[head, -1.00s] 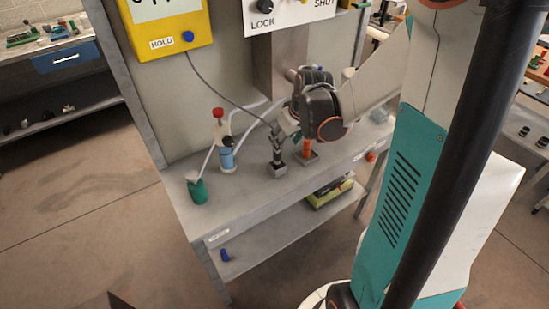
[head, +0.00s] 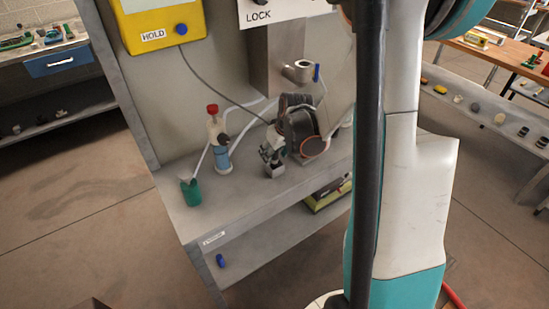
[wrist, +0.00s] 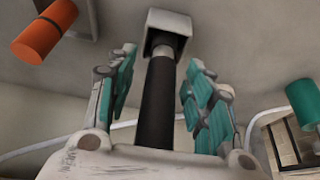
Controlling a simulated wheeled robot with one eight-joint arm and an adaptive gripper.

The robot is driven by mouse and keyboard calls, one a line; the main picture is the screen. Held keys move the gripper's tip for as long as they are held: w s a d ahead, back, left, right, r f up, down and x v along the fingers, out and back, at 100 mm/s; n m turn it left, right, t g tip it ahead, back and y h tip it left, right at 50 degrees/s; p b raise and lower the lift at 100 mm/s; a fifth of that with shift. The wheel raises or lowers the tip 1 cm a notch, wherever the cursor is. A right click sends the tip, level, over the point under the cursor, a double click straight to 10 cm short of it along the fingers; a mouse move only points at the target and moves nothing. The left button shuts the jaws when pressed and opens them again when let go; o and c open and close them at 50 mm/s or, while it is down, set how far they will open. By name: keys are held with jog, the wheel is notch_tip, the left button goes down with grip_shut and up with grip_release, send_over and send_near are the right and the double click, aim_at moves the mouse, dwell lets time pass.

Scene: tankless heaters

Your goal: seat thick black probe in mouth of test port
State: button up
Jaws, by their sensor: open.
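The thick black probe (wrist: 156,105) stands in a small grey square holder (wrist: 167,30) on the bench; the holder also shows in the head view (head: 276,171). My gripper (head: 268,152) is low over that holder. In the wrist view, its open fingers (wrist: 158,75) are on either side of the probe with gaps, not closed on it. The probe is mostly hidden by the gripper in the head view. A metal pipe stub with a round mouth (head: 299,71) and a blue lever, seemingly the test port, sticks out of the grey upright box above the bench.
An orange probe (wrist: 40,40) stands in a neighbouring holder. A blue-white bottle with a red cap (head: 218,140) and a green cup (head: 191,190) stand left on the bench. White tubing and a dark cable run behind. The yellow meter (head: 160,30) hangs above.

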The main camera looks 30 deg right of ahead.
grip_shut()
jog(key=shift+r, duration=0.1)
